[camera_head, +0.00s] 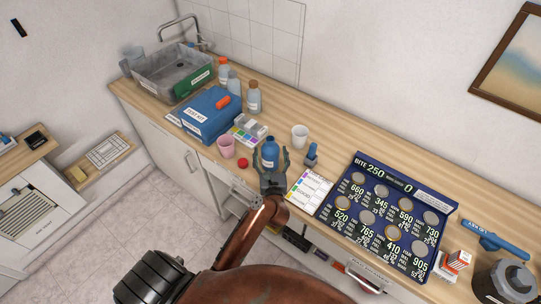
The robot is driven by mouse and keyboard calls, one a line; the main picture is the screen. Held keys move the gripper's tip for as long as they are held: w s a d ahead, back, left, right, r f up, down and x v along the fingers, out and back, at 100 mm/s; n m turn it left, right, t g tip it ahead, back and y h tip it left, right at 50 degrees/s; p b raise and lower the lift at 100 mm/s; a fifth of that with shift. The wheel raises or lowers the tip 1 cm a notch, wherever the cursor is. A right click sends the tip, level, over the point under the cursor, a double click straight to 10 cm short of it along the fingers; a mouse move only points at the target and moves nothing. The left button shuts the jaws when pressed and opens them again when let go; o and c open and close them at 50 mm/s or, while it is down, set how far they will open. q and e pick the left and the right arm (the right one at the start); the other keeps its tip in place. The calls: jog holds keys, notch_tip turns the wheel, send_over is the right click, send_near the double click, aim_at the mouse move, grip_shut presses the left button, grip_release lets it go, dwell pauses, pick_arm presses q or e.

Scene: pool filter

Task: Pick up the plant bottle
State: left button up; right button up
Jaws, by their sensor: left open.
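A small blue bottle (271,146) with a pale label stands upright on the wooden counter, near its front edge. It is the likely plant bottle, but its label is too small to read. My left gripper (270,158) reaches up from the bottom of the view and is open. Its two fingers lie on either side of the bottle in the picture. I cannot tell whether they touch it. The palm hides the bottle's lower front. My right gripper is not in view.
A pink cup (226,147) and red cap (243,163) are left of the bottle; a white cup (300,136) and blue-handled stamp-like object (311,155) are right. Several other bottles stand behind a blue box (211,113). A coin board (388,220) fills the counter's right part.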

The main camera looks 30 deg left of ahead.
pick_arm(q)
jog(key=shift+w+a, duration=0.1)
jog(key=shift+w, duration=0.05)
jog(key=c, duration=1.4)
jog(key=shift+c, duration=0.3)
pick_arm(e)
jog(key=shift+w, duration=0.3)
pick_arm(q)
jog(key=shift+r, duration=0.15)
